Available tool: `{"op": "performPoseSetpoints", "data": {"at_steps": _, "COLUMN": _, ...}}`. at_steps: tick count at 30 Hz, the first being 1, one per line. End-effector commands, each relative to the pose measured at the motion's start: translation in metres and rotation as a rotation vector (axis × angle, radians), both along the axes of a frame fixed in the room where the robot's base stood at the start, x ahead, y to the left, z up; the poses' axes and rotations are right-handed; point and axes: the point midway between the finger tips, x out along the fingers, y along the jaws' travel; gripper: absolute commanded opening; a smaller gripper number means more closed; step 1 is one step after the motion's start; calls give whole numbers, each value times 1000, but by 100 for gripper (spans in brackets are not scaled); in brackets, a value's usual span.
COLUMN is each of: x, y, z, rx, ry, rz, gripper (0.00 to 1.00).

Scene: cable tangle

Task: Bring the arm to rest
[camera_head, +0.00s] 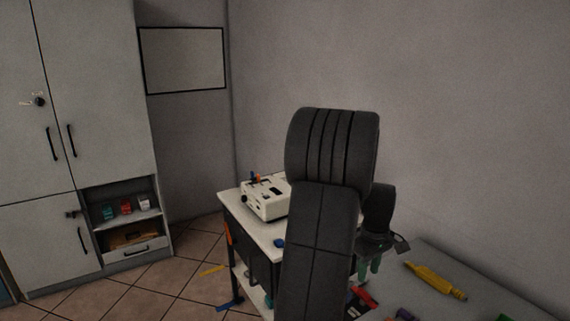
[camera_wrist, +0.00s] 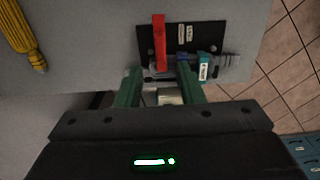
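My gripper (camera_wrist: 159,82) has two green fingers that stand apart, with a clear gap between them in the wrist view. It points down toward a grey table top (camera_wrist: 95,35). A small pale block (camera_wrist: 169,97) shows beyond the gap; I cannot tell how far below it lies. In the head view, my gripper (camera_head: 369,267) is small and partly hidden behind my dark arm, above the grey table at the lower right. Nothing is visibly held.
A black plate (camera_wrist: 187,34) with a red strip (camera_wrist: 159,40) and a teal clip (camera_wrist: 204,66) lies by the fingers. A yellow tool (camera_head: 436,281) lies on the grey table. A white device (camera_head: 264,201) stands on another table. Tall cabinets (camera_head: 90,95) stand left.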

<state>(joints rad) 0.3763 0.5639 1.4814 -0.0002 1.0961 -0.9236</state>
Motion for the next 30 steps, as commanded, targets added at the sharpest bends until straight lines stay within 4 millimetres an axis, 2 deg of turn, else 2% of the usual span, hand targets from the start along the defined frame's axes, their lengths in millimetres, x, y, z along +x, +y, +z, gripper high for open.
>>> {"op": "performPoseSetpoints", "data": {"at_steps": 1, "x": -1, "y": 0, "z": -12, "rx": 2, "ry": 5, "rz": 0, "gripper": 35}}
{"op": "performPoseSetpoints", "data": {"at_steps": 6, "x": -1, "y": 0, "z": -43, "rx": 2, "ry": 3, "rz": 0, "gripper": 35}}
{"op": "performPoseSetpoints", "data": {"at_steps": 12, "x": 0, "y": 0, "z": -68, "rx": 1, "ry": 2, "rz": -1, "gripper": 35}}
{"op": "performPoseSetpoints", "data": {"at_steps": 15, "x": -1, "y": 0, "z": -73, "rx": 0, "ry": 1, "rz": -1, "gripper": 35}}
{"op": "performPoseSetpoints", "data": {"at_steps": 30, "x": 0, "y": 0, "z": -68, "rx": 0, "ry": -1, "rz": -9, "gripper": 35}}
